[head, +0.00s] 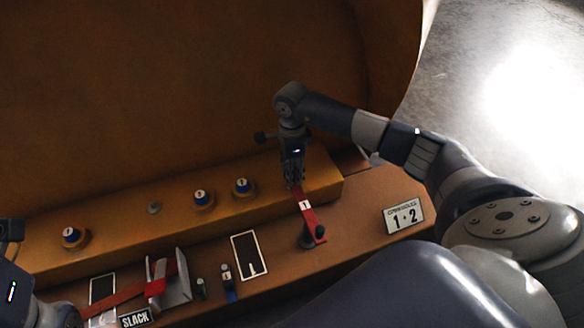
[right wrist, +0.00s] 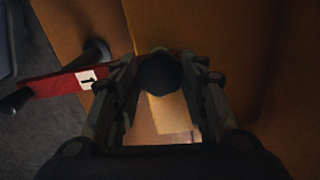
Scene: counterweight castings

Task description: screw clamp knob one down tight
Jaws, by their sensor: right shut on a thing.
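The red clamp arm (head: 308,216) with a white "1" label lies over the right end of the ledge, and also shows at the left of the right wrist view (right wrist: 58,85). A black handle end (head: 320,232) is at its near end. My right gripper (head: 293,183) points down at the clamp's far end. In the right wrist view its fingers are shut on a dark round knob (right wrist: 160,74); in the head view the fingers hide this knob. I cannot tell how far down it sits. Of my left arm only a part shows at the lower left edge; its fingers do not show.
Several round blue-topped knobs (head: 203,198) stand along the orange ledge (head: 130,215). Another red bar (head: 130,293) crosses a grey bracket (head: 178,290) near a "SLACK" plate (head: 135,318). A "1 · 2" plate (head: 404,216) lies at the right. The tall brown casting wall (head: 150,90) rises behind.

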